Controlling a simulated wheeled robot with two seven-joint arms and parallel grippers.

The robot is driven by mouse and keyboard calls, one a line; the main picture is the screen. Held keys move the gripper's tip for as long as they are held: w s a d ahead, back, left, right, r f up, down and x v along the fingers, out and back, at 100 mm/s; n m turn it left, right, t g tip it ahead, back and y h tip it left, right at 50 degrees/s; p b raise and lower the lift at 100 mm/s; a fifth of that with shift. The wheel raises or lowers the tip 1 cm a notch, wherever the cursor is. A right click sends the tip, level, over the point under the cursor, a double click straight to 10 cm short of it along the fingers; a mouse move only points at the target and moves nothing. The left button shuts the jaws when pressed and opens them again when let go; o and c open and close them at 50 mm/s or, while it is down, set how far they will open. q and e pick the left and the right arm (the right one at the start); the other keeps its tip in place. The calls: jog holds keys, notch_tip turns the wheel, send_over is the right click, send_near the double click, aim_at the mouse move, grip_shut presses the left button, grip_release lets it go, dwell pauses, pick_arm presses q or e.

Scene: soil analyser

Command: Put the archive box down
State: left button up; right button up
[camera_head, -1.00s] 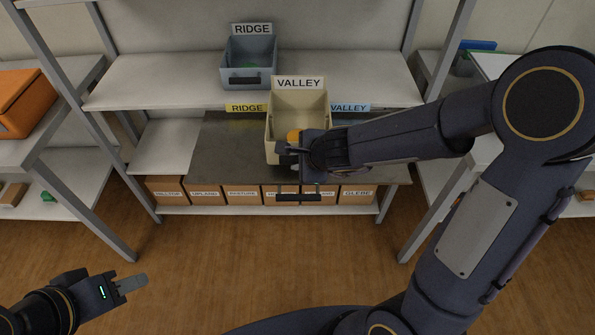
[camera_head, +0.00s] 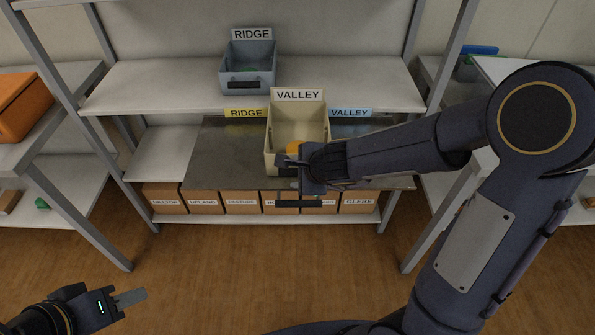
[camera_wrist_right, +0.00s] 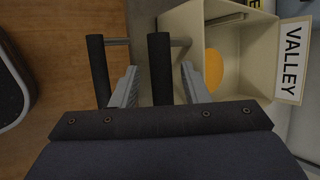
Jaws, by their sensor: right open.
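The beige archive box (camera_head: 298,107), labelled VALLEY, appears to stand upright on the metal shelf surface (camera_head: 215,165). It lies between the yellow RIDGE tag (camera_head: 246,113) and the blue VALLEY tag (camera_head: 350,113). Something orange (camera_head: 295,147) is inside it. My right gripper (camera_head: 288,165) is at the box's front. In the right wrist view its open fingers (camera_wrist_right: 157,85) lie on either side of the box's dark handle bar (camera_wrist_right: 160,70), apart from it. My left gripper (camera_head: 130,297) is low at the left, away from the shelves; its opening is unclear.
A grey RIDGE box (camera_head: 249,68) stands on the upper shelf (camera_head: 150,85). Several labelled cardboard boxes (camera_head: 242,202) line the bottom shelf. A second dark handle bar (camera_head: 298,203) sits below the right gripper. An orange box (camera_head: 20,105) is on the left rack.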

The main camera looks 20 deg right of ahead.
jog(key=s+r+n+t+y+p, duration=0.1)
jog(key=s+r+n+y+p, duration=0.1)
jog(key=s+r+n+p, duration=0.5)
jog(key=s+r+n+y+p, duration=0.15)
jog(key=s+r, duration=0.35)
jog(key=r, duration=0.7)
jog(key=s+d+f+n+g+h, duration=0.1)
jog(key=s+d+n, duration=0.1)
jog(key=s+n, duration=0.3)
jog(key=s+d+f+n+g+h, duration=0.1)
jog(key=s+d+n+g, duration=0.1)
jog(key=s, duration=0.5)
jog(key=d+n, duration=0.1)
jog(key=n, duration=0.1)
jog(key=shift+s+d+f+n, duration=0.15)
jog(key=shift+s+d+n, duration=0.1)
jog(key=shift+d+n, duration=0.1)
jog(key=shift+r+h, duration=0.25)
jog(key=shift+s, duration=0.1)
jog(key=shift+c, duration=0.3)
